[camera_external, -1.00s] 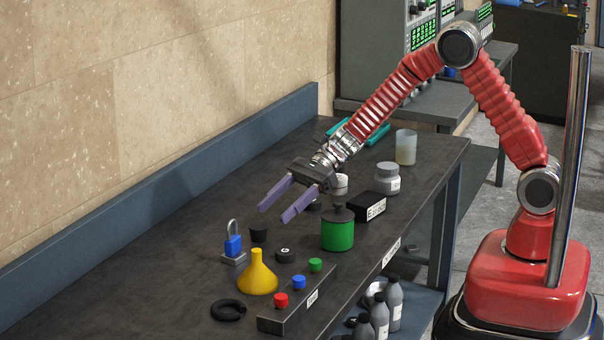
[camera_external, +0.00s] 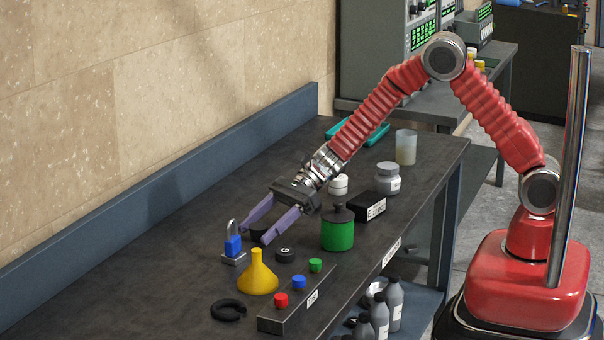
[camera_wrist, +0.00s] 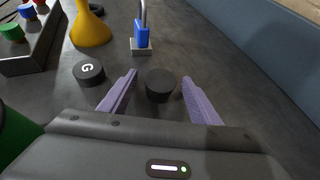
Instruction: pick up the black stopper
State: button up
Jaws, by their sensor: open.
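The black stopper (camera_wrist: 159,84) stands on the dark bench between the two purple fingers of my gripper (camera_wrist: 158,84) in the wrist view. It has clear space on both sides and neither finger touches it. In the external view the stopper (camera_external: 258,230) is partly hidden behind the fingers of my gripper (camera_external: 256,231). My gripper is open and holds nothing, with its fingers tilted down low over the bench on either side of the stopper.
A blue padlock (camera_external: 233,246) stands just beyond the stopper. A black disc marked G (camera_external: 285,255), a yellow funnel (camera_external: 258,274) and a green container (camera_external: 338,231) are near. A block with coloured knobs (camera_external: 296,301) lies at the bench's front edge. The bench's left rear is clear.

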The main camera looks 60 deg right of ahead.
jog(key=shift+w+a+f, duration=0.2)
jog(key=shift+a, duration=0.15)
dwell(0.3)
jog(key=c, duration=1.1)
